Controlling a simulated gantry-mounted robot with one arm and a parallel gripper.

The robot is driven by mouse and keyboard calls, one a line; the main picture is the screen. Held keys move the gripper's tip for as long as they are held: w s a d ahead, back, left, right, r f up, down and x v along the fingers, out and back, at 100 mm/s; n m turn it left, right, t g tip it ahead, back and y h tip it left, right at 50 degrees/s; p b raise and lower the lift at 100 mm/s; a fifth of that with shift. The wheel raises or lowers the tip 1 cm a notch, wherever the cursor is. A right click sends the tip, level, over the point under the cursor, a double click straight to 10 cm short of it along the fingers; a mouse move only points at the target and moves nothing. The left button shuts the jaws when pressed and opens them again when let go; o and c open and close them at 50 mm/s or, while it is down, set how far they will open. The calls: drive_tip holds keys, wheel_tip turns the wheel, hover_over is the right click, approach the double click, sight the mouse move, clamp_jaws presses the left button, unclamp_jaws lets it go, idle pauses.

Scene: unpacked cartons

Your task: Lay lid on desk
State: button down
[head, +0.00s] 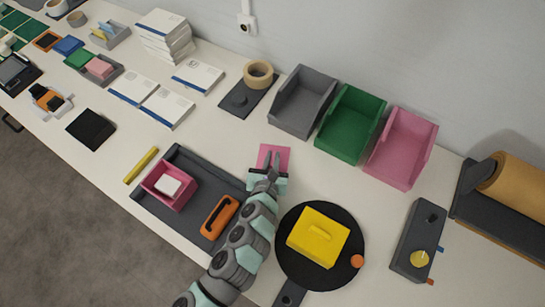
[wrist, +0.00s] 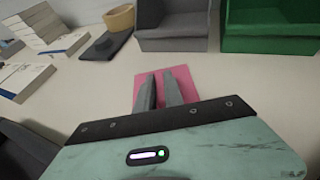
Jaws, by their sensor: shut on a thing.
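The lid (head: 282,154) is a flat pink square under the fingers of my gripper (head: 271,163). In the wrist view the lid (wrist: 150,71) shows behind and between the two grey fingers (wrist: 161,80). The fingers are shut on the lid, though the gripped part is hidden. The lid is over the white desk (head: 225,140), between the grey tray and the bins; I cannot tell whether it touches the desk. An open pink box (head: 158,190) with a white block (head: 168,185) inside stands on the tray.
The dark tray (head: 197,163) also holds an orange-handled item (head: 219,217). A black round plate (head: 285,262) bearing a yellow box (head: 318,237) is at lower right. Grey (head: 303,100), green (head: 349,122) and pink (head: 401,146) bins line the wall. Bare desk lies left of the lid.

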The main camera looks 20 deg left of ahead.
drive_tip(key=c, duration=1.5)
unclamp_jaws()
drive_tip(key=shift+o, duration=0.2)
drive_tip(key=shift+r+p, duration=0.25)
drive_tip(key=shift+p, duration=0.05)
drive_tip(key=p+v, duration=0.3)
drive_tip(key=v, duration=0.8)
drive_tip(key=shift+s+d, duration=0.15)
drive_tip(key=shift+s, duration=0.35)
